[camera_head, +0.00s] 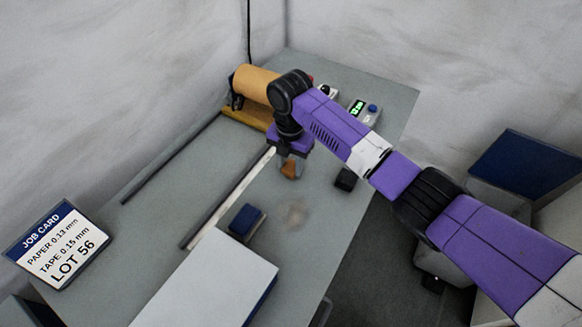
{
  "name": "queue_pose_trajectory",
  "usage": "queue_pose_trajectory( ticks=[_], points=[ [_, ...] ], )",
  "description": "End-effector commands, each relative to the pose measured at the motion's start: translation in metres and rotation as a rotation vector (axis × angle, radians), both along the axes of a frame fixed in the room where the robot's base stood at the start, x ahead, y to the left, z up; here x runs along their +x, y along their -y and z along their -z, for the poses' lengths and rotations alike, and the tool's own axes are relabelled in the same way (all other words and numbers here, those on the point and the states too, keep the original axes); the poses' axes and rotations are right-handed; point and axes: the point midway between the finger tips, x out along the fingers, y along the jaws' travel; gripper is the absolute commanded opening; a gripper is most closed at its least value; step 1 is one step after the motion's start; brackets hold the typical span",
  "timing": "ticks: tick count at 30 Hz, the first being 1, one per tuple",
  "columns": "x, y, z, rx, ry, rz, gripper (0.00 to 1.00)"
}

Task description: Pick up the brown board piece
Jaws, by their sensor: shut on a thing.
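A small brown board piece (289,170) shows just below the end of my purple arm in the head camera view. My gripper (290,165) points down over the grey table and is shut on the brown piece. The gripper partly hides the piece, so its full outline does not show. A faint, blurred darker patch lies on the table a little below it in the picture; I cannot tell whether the piece touches the table.
The grey table (330,215) bears a dark blue block (246,222), a white box (208,285), a long metal rail (228,199), a brown roll (256,84), a device with a green display (359,108) and a small black block (346,179). A job card (58,245) stands at left.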

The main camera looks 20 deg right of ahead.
Motion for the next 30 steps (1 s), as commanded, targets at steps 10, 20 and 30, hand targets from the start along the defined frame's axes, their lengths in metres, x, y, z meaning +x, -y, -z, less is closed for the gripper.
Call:
queue_pose_trajectory(
  ticks=[10, 20, 30],
  points=[
    [0.001, 0.000, -0.012, 0.001, 0.003, 0.001, 0.00],
    [0.002, 0.000, -0.079, 0.001, 0.007, -0.001, 0.00],
    [0.001, 0.002, -0.170, -0.003, 0.004, 0.000, 0.00]
  ],
)
